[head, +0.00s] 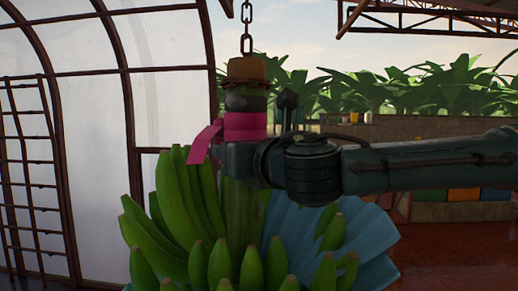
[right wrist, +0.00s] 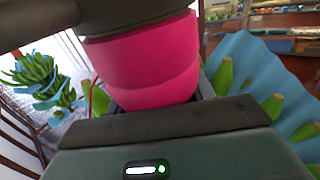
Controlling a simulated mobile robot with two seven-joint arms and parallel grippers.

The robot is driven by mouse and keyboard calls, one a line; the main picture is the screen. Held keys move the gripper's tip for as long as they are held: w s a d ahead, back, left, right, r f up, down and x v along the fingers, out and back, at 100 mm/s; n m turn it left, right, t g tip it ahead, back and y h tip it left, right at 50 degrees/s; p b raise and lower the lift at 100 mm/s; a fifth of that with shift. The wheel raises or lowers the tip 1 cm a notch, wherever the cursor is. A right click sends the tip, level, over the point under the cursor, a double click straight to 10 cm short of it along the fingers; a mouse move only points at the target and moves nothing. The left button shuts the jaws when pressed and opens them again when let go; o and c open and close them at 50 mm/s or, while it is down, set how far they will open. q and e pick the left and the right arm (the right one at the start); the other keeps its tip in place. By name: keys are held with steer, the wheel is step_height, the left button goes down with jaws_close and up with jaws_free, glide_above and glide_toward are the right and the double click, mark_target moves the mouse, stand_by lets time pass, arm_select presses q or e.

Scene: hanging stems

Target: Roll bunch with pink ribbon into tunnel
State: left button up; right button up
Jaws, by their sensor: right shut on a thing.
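A bunch of green bananas (head: 190,230) hangs from a chain (head: 246,30) by its thick stem. A pink ribbon (head: 244,126) is wrapped around the stem, with a loose tail at left. My right gripper (head: 250,165) comes in from the right and is shut on the stem just below the ribbon; its fingertips are partly hidden. In the right wrist view the ribbon (right wrist: 145,65) fills the space just beyond the gripper (right wrist: 155,108). An arched frame with pale panels (head: 165,70) stands at left; I cannot tell whether it is the tunnel. My left gripper is not in view.
A blue sheet (head: 320,240) spreads behind the bunch's right side. Another banana bunch (right wrist: 35,75) with blue sheets hangs at left in the right wrist view. A ladder (head: 35,180) stands at far left. A counter with coloured crates (head: 462,195) is at the back right.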

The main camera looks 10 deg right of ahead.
steer(key=shift+w+a, duration=0.1)
steer(key=shift+a, duration=0.35)
steer(key=shift+d+r, duration=0.1)
steer(key=shift+d, duration=0.05)
steer(key=o, duration=1.3)
steer(key=shift+a, duration=0.2)
steer(key=shift+o, duration=0.2)
steer(key=shift+d, duration=0.1)
steer(key=b, duration=0.3)
glide_above(276, 217)
